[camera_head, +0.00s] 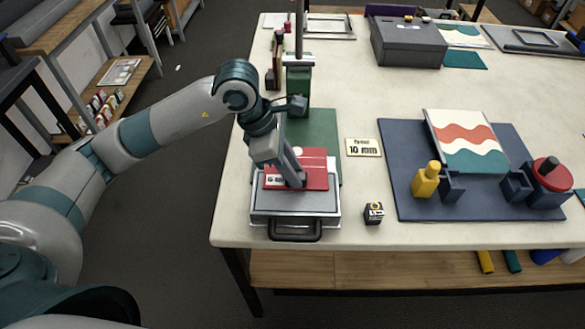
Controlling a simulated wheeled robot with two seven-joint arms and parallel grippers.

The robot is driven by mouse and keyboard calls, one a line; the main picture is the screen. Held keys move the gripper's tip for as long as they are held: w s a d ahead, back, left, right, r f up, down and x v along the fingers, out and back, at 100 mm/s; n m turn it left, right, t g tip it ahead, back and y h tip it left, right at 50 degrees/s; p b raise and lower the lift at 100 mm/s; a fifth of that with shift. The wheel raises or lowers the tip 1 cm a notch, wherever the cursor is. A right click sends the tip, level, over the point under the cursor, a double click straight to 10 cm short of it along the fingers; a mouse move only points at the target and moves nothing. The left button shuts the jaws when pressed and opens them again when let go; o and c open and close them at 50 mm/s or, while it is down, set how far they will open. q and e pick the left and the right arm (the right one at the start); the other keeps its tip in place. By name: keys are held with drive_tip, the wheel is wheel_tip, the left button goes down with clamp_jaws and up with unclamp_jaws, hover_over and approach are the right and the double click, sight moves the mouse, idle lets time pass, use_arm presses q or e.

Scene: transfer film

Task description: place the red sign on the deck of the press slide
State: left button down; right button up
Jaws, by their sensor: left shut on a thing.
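My left gripper (297,180) reaches down from the left over the press slide. It is shut on the red sign (314,171), a flat red panel with a pale label on its left end. The sign is at the grey deck of the press slide (296,201), over its rear part. I cannot tell whether it touches the deck. The slide has a dark handle (295,235) at the table's front edge. The green press (299,82) stands behind it on a green base (318,127). My right gripper does not show.
A dark blue board (405,150) holds a wavy print (465,140), a yellow bottle (425,182) and a red round piece (552,175). A grey box (408,45) stands behind.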

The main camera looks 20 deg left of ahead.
use_arm(q)
drive_tip(key=c, duration=1.5)
unclamp_jaws()
drive_tip(key=shift+r, duration=0.15)
drive_tip(key=shift+a+r, duration=0.15)
drive_tip(key=shift+r, duration=0.2)
drive_tip(key=shift+b+v, duration=2)
drive_tip(key=shift+v, duration=3.65)
drive_tip(key=shift+f, duration=0.1)
